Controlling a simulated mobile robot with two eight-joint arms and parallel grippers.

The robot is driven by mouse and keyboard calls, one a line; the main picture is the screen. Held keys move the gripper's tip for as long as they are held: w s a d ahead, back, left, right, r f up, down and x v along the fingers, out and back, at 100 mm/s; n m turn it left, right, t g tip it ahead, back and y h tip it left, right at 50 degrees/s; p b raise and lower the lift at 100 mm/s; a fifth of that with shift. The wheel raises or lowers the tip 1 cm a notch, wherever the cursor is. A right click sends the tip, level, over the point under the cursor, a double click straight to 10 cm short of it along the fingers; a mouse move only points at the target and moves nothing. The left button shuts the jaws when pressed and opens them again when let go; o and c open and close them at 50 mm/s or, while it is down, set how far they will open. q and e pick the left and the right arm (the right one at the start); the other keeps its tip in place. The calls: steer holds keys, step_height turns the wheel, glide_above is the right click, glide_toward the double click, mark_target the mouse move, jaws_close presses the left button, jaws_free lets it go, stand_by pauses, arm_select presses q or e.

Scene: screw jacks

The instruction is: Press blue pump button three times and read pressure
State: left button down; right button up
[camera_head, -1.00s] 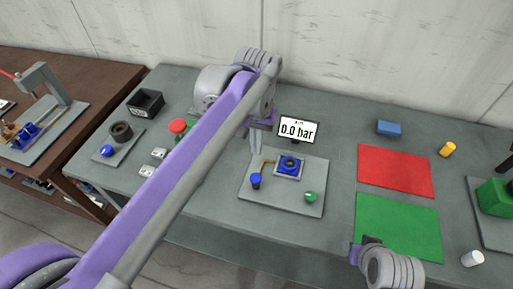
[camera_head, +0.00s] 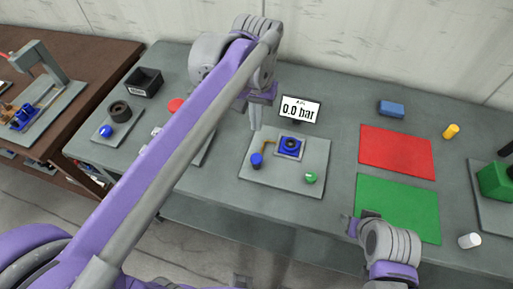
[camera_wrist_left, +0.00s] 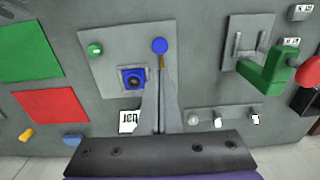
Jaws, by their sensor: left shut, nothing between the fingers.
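The blue pump button (camera_head: 257,160) stands at the left of a grey plate (camera_head: 245,178), with a brass-coloured pipe running from it to a blue square unit (camera_head: 291,147). A display (camera_head: 299,109) behind reads 0.0 bar. My left gripper (camera_head: 255,127) is shut and empty, its fingers pointing down above and behind the button in the head view. In the left wrist view the fingertips (camera_wrist_left: 161,72) appear close to the blue button (camera_wrist_left: 159,46), apart from it in the picture. My right gripper (camera_head: 355,224) is near the green mat; its fingers are too small to judge.
A green button (camera_head: 311,178) sits on the same plate. To the right lie a red mat (camera_head: 397,152), a green mat (camera_head: 397,207), a blue block (camera_head: 391,109) and yellow and white cylinders. My left arm hides part of the left table.

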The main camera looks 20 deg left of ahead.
mark_target(256, 158)
steer(key=shift+s, duration=0.2)
arm_select(q)
step_height(256, 158, down, 14)
steer(key=shift+r, duration=0.1)
arm_select(e)
steer(key=shift+f, duration=0.4)
